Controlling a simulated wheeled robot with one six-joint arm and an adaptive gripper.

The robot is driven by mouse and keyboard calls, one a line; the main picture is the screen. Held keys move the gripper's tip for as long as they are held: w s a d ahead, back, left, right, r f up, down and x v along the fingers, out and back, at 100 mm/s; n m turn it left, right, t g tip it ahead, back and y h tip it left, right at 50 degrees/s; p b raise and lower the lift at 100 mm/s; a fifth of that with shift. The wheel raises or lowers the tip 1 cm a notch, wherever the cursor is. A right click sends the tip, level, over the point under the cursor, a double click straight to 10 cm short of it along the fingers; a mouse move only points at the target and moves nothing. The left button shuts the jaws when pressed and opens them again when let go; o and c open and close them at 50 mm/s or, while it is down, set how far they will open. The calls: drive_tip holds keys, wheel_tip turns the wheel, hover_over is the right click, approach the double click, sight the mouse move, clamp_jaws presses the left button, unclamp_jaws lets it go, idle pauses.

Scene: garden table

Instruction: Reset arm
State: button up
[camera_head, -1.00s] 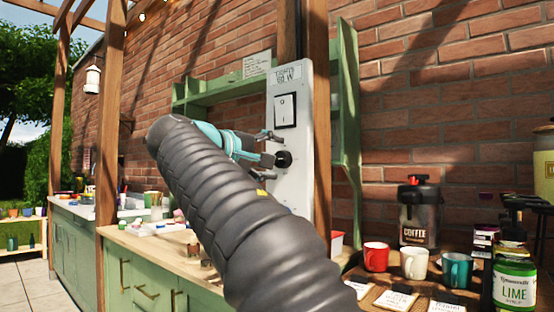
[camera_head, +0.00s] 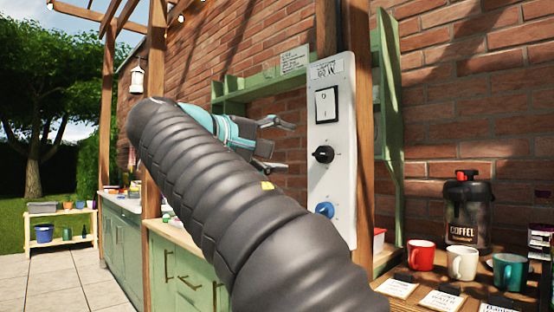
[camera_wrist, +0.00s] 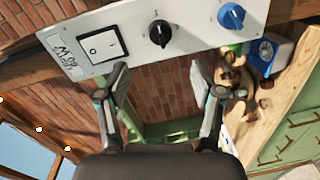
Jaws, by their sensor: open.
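My gripper (camera_head: 283,144) is open and empty at the end of my dark ribbed arm, left of a white control panel (camera_head: 343,190) on a wooden post. In the wrist view my gripper (camera_wrist: 163,85) has its fingers spread below the panel (camera_wrist: 195,27), with nothing between them but wall behind. The panel has a rocker switch (camera_head: 326,105), a black knob (camera_head: 322,154) and a blue knob (camera_head: 324,210). The wrist view also shows the switch (camera_wrist: 102,46), the black knob (camera_wrist: 160,33) and the blue knob (camera_wrist: 231,16). The fingers look clear of the knobs.
A red mug (camera_head: 421,254), a white mug (camera_head: 462,262), a teal mug (camera_head: 510,271) and a coffee dispenser (camera_head: 468,215) stand at the right. Green shelving (camera_head: 262,80) is behind the panel. Wooden posts stand close to my arm. Open paving (camera_head: 70,275) lies at the left.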

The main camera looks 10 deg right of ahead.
drive_tip(key=w+a+f+n+t+y, duration=0.1)
drive_tip(key=w+a+f+n+y, duration=0.15)
drive_tip(key=f, duration=0.25)
drive_tip(key=w+a+f+n+y, duration=0.1)
drive_tip(key=w+a+f+y, duration=0.25)
drive_tip(key=f, duration=0.25)
wheel_tip(320, 180, down, 14)
drive_tip(key=s+g+y, duration=0.2)
drive_tip(key=s+y, duration=0.1)
drive_tip(key=s+d+f+m+g+y, duration=0.2)
drive_tip(key=s+d+f, duration=0.1)
drive_tip(key=s+f, duration=0.5)
drive_tip(key=s+d+f+m+g+y, duration=0.1)
drive_tip(key=s+d+f+g+y, duration=0.15)
drive_tip(key=s+f, duration=0.45)
drive_tip(key=s+d+f+m, duration=0.5)
drive_tip(key=s+d+f, duration=0.4)
drive_tip(key=s, duration=0.2)
drive_tip(key=shift+s+f+t, duration=0.15)
drive_tip(key=shift+t, duration=0.3)
